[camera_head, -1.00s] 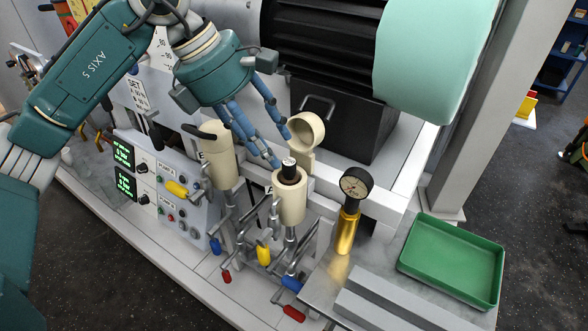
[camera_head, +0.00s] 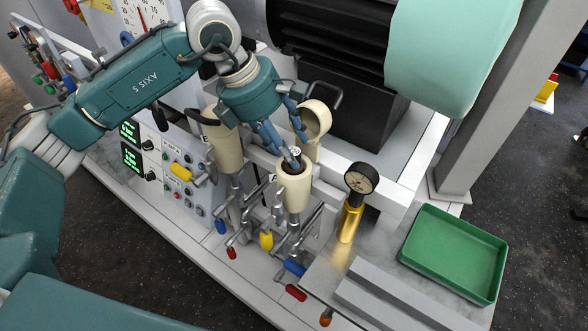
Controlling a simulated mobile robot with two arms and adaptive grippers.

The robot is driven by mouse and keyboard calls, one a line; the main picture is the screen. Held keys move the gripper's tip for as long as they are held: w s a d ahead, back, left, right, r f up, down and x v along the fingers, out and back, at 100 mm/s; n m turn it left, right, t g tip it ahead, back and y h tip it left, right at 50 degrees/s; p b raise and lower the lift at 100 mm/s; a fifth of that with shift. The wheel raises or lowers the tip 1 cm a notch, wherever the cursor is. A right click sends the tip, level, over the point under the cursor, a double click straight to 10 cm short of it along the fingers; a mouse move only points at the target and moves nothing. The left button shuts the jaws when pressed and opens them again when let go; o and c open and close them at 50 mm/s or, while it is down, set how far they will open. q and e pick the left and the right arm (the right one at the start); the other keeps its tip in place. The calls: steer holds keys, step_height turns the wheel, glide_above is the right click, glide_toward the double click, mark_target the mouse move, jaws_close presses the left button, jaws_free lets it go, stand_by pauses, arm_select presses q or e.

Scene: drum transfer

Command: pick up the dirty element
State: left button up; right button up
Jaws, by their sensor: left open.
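The dirty element (camera_head: 295,153) is a dark cylinder with a pale top, standing in the open cream filter housing (camera_head: 295,188). Only its upper end shows. My left gripper (camera_head: 289,160) points down at the housing's mouth, its blue fingers open, one at the left of the element and one behind it. The fingers partly hide the element; I cannot tell whether they touch it. The housing's cream lid (camera_head: 314,120) is swung open behind it. My right gripper is not in view.
A second, closed cream housing (camera_head: 224,146) stands just left. A brass gauge (camera_head: 350,215) stands to the right. An empty green tray (camera_head: 455,252) lies at the far right. Valve handles in red, yellow and blue hang below the housings.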

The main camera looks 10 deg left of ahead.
arm_select(q)
steer(key=shift+d+f, duration=0.25)
steer(key=shift+f, duration=0.2)
steer(key=shift+w+f, duration=0.1)
steer(key=shift+f, duration=0.1)
steer(key=shift+d+f, duration=0.1)
steer(key=shift+c, duration=0.8)
steer(key=c, duration=0.9)
jaws_close()
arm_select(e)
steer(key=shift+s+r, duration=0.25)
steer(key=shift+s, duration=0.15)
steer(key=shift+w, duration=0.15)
